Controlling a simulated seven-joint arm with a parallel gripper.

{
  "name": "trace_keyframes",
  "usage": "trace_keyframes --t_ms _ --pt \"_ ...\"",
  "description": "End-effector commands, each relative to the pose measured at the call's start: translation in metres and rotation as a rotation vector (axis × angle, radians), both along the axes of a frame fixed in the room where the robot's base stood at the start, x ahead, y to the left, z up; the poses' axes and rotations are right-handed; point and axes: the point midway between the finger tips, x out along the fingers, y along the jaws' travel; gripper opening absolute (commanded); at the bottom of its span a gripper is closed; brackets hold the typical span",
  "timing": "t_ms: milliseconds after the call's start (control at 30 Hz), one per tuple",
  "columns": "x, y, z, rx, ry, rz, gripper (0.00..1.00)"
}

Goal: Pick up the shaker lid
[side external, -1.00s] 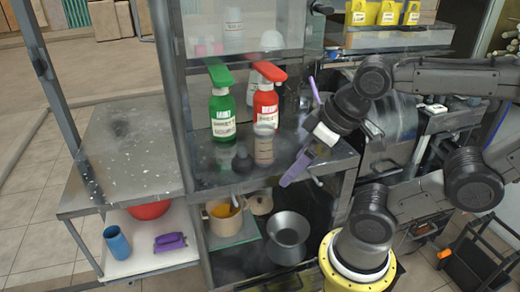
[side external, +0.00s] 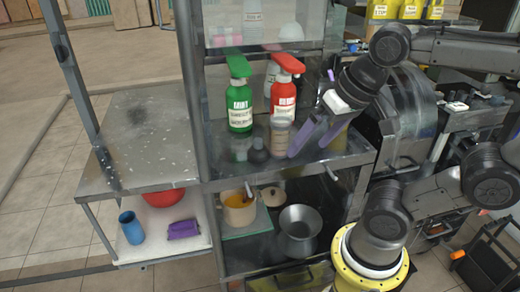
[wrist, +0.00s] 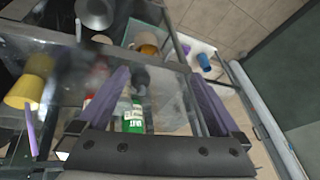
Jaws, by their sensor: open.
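A small dark grey cone-shaped piece, which looks like the shaker lid (side external: 258,153), stands on the metal shelf. The shaker cup (side external: 280,136), clear with brownish markings, stands just right of it. My gripper (side external: 309,147) is open and empty, right of the cup, with its purple fingers pointing down and left. In the wrist view the dark piece (wrist: 140,78) shows between the open fingers (wrist: 151,70), apart from them. The cup is hard to make out there.
A green bottle (side external: 240,105) and a red-topped bottle (side external: 284,92) stand behind the lid and cup. The shelf below holds a pot (side external: 239,212) and a metal funnel-like vessel (side external: 298,228). A bare metal counter (side external: 135,140) lies to the left.

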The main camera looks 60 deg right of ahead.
Motion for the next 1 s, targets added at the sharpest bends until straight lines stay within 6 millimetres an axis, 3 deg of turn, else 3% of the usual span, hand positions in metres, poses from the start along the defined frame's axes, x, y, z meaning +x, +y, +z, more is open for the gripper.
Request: trace_keyframes --t_ms 133,300,433,600,800,1000 --pt "0.036 -0.01 0.032 0.124 0.081 -0.33 1.0" --pt "0.092 -0.032 0.052 0.227 0.193 -0.718 1.0" --pt "0.133 -0.055 0.049 0.261 0.269 -0.941 1.0" --pt "0.172 -0.084 0.029 0.262 0.342 -1.062 1.0" --pt "0.182 -0.1 0.004 0.252 0.398 -1.101 1.0" --pt "0.18 -0.101 -0.023 0.251 0.403 -1.105 1.0"
